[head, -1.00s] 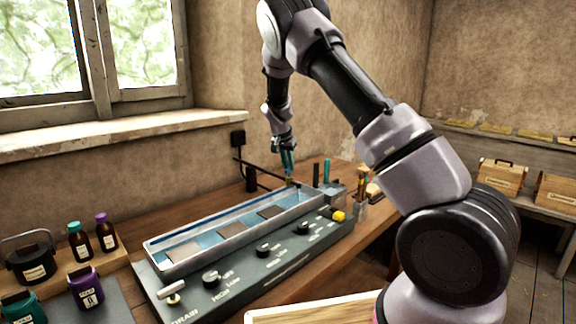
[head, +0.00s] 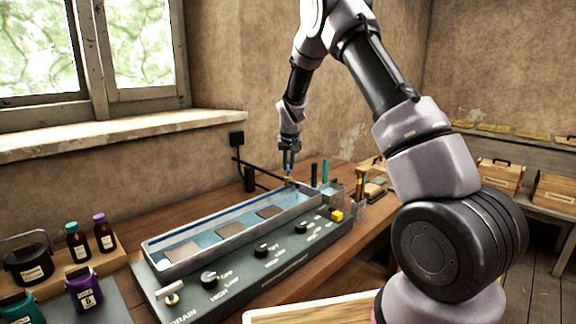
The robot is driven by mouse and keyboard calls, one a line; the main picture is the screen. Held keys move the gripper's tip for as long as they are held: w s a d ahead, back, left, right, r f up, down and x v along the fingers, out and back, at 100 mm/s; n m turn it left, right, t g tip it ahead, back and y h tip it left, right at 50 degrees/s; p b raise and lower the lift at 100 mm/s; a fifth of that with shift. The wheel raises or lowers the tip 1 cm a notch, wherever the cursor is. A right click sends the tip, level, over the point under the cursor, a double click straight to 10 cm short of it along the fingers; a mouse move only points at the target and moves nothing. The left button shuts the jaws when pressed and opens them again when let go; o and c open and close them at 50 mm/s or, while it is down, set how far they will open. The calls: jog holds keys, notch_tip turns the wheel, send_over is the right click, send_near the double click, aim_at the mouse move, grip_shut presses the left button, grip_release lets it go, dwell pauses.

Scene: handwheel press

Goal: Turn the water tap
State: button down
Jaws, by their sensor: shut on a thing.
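The water tap (head: 265,171) is a dark, thin pipe that runs from near the wall to the far end of a long basin (head: 158,258). My gripper (head: 289,172) points down at the tap's end, above the basin's far right corner. Its bluish fingers are shut on the tap. The tap's handle is small and mostly hidden by the fingers, so I cannot tell its exact angle. The basin holds pale blue liquid and several flat brownish plates.
Bottles (head: 77,243) stand at the left. Upright tools (head: 359,188) stand right of the tap. My arm crosses the right side of the view.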

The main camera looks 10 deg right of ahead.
dwell(0.3)
jog(key=c, duration=0.9)
grip_release()
jog(key=shift+r, duration=0.1)
jog(key=shift+v, duration=5.3)
jog(key=shift+d, duration=0.1)
